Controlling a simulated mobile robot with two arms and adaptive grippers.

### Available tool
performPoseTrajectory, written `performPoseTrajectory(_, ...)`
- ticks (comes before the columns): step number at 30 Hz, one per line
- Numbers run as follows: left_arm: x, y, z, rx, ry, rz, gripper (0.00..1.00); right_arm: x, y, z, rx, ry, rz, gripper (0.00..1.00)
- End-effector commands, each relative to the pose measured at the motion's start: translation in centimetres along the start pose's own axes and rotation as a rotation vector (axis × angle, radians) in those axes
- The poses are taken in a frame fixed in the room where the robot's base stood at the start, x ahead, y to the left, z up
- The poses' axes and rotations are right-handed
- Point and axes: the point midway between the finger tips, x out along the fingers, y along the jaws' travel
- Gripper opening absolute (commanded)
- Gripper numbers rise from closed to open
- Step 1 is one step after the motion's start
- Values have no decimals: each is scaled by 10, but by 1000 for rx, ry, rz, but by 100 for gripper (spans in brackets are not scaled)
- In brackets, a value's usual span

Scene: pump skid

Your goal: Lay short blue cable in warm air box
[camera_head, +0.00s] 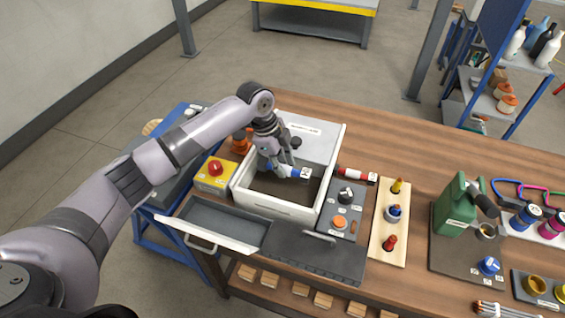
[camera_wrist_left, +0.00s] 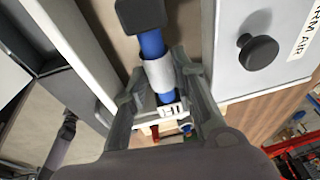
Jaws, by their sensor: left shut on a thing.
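The warm air box (camera_head: 272,207) is a white box on the wooden bench, with its inside open toward me. Its white lid (camera_head: 318,145), with a black knob, covers the rear part; the lid with its "WARM AIR" label also shows in the left wrist view (camera_wrist_left: 298,22). My left gripper (camera_head: 284,169) is shut on the short blue cable (camera_head: 296,172), within the box opening. In the left wrist view the cable (camera_wrist_left: 152,44) has a black end, a pale sleeve between the fingers (camera_wrist_left: 162,82) and a small label. Whether it touches the box floor is unclear.
A red and white cable (camera_head: 358,175) lies right of the box, near a grey control panel (camera_head: 341,208). A yellow box with a red button (camera_head: 215,174) stands left. An open grey drawer (camera_head: 222,220) is in front. A green can (camera_head: 457,207) stands farther right.

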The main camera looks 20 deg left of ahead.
Motion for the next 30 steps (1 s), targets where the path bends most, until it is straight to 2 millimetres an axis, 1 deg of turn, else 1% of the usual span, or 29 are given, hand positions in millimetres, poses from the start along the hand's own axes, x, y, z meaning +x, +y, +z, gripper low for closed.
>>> performPoseTrajectory(30,31,3,7,0,1,0,3,14,-4,0,1,1,-4,40)
